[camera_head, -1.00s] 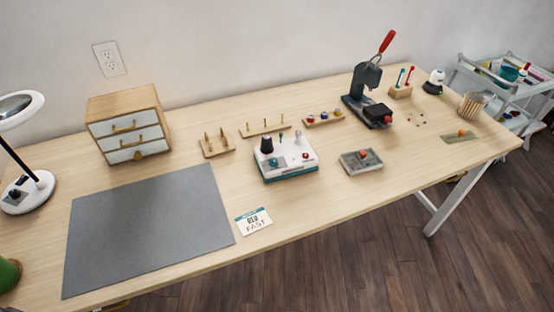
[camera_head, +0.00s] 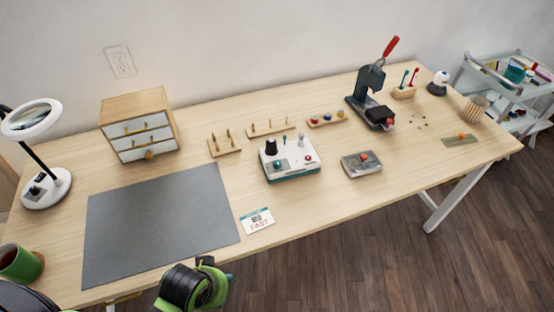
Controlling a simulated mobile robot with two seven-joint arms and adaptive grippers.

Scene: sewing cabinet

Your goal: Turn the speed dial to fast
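A white control box (camera_head: 290,170) with a teal base stands near the middle of the table. On it are a dark upright post (camera_head: 271,147), a round teal knob (camera_head: 278,163), a small red knob (camera_head: 308,158) and small upright levers. Which one is the speed dial, and its setting, are too small to tell. A white card (camera_head: 257,220) with a teal top edge and red "FAST" lettering lies in front of the box. A black and green part of my arm (camera_head: 190,288) shows at the bottom edge, well apart from the box. Neither gripper's fingers can be seen.
A grey mat (camera_head: 160,222) lies left of the card. A drawer cabinet (camera_head: 140,125), peg racks (camera_head: 225,147) and a press (camera_head: 373,98) stand along the back. A grey tray (camera_head: 361,163) sits right of the box. Table between card and box is clear.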

